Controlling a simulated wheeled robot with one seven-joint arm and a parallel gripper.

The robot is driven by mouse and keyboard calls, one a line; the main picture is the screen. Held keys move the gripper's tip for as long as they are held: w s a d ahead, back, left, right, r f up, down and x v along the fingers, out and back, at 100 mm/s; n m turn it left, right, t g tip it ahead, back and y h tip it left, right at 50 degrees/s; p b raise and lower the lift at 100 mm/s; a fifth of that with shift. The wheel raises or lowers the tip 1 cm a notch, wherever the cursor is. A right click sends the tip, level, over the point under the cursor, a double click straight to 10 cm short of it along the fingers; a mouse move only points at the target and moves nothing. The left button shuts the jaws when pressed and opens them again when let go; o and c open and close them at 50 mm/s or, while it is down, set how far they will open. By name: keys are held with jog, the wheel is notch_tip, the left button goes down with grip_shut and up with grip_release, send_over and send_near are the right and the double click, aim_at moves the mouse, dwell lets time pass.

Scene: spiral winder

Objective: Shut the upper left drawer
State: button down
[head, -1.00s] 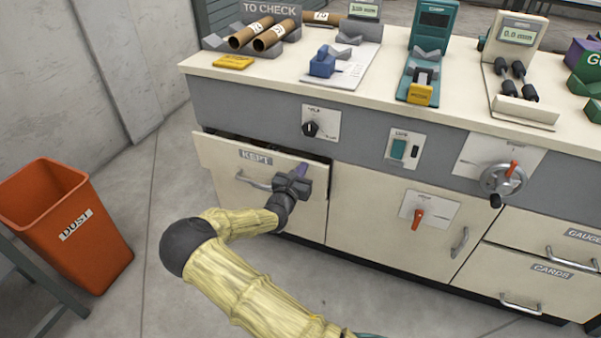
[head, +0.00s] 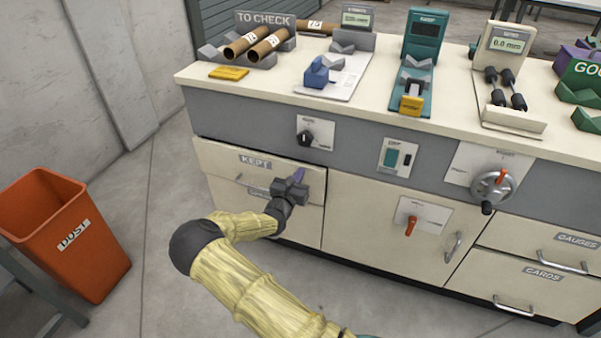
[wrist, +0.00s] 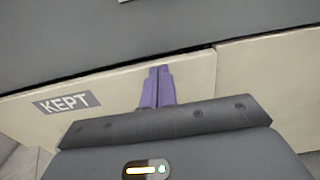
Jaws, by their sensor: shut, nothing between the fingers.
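The upper left drawer (head: 225,158), labelled KEPT, is at the left end of the cabinet in the head view. Its front now lies about flush with the cabinet, with only a thin dark line along its top edge. It also shows in the wrist view (wrist: 105,88). My gripper (head: 298,175) is shut and empty, its purple fingertips against or very close to the right part of the drawer front. In the wrist view the fingertips (wrist: 158,88) are together near the drawer's top edge. My gripper and arm hide part of the drawer below.
A cabinet door (head: 365,235) with a red-handled switch (head: 410,226) is right of the drawer. An orange DUST bin (head: 65,235) stands on the floor at left. The worktop (head: 290,92) above holds cardboard tubes and gauges. The floor before the cabinet is open.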

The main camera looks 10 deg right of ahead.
jog(key=p+v, duration=0.3)
jog(key=v, duration=1)
jog(key=shift+s+p, duration=0.15)
jog(key=shift+p, duration=0.25)
jog(key=shift+r, duration=0.1)
jog(key=s+d+r+m+g+h, duration=0.2)
jog(key=s+d+r+m+g, duration=0.1)
jog(key=s+d+m+g, duration=1.2)
jog(key=s+a+r+m+t+y, duration=0.1)
jog(key=s+a+r+m+y, duration=0.3)
jog(key=s+r+m+y, duration=0.6)
notch_tip(320, 180, up, 3)
jog(key=m, duration=0.5)
jog(key=shift+s+a+t+y, duration=0.25)
jog(key=shift+s+t+y, duration=0.1)
jog(key=shift+t+y, duration=0.05)
